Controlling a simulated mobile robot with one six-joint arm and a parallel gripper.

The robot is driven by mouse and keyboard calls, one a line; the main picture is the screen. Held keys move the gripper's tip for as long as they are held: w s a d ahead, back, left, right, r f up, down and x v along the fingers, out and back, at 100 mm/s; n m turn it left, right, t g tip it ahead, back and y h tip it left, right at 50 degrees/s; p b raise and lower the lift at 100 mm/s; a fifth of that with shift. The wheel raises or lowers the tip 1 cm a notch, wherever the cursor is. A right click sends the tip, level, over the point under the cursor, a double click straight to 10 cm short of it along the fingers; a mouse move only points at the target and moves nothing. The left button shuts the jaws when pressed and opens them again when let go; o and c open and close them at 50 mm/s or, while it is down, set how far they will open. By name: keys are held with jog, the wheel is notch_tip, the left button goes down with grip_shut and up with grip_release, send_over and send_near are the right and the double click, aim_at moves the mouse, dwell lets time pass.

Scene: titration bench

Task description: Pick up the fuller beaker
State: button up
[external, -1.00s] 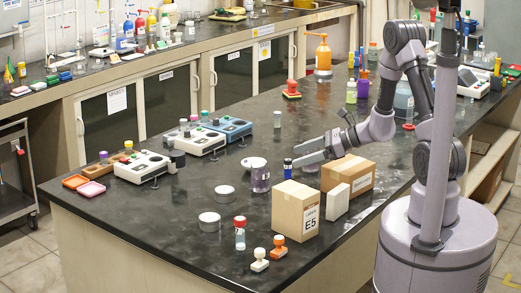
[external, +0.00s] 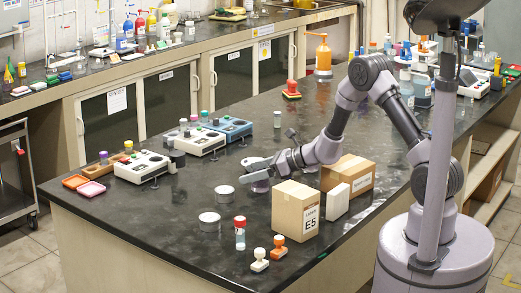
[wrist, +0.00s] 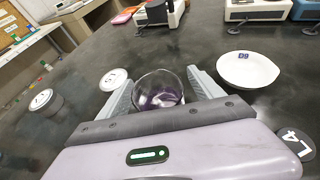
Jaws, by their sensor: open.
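A clear glass beaker with purple liquid in its bottom (wrist: 158,92) stands upright on the dark bench in the wrist view. My gripper (wrist: 160,88) is open, with one finger on each side of this beaker. Whether the fingers touch the glass I cannot tell. In the external view my gripper (external: 257,172) is low over the bench, left of the cardboard boxes, and hides most or all of the beaker. I cannot make out a second beaker to compare levels with.
A white dish marked D9 (wrist: 247,72) lies close to the right finger. A round lidded tin (wrist: 115,80) lies close left, another (wrist: 42,100) further left. A black L4 disc (wrist: 294,143) is at right. The E5 cardboard box (external: 296,208) stands near my wrist.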

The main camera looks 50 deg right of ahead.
jog(key=shift+r, duration=0.1)
jog(key=shift+c, duration=0.3)
jog(key=c, duration=1.6)
jog(key=shift+o, duration=0.2)
jog(key=shift+r, duration=0.1)
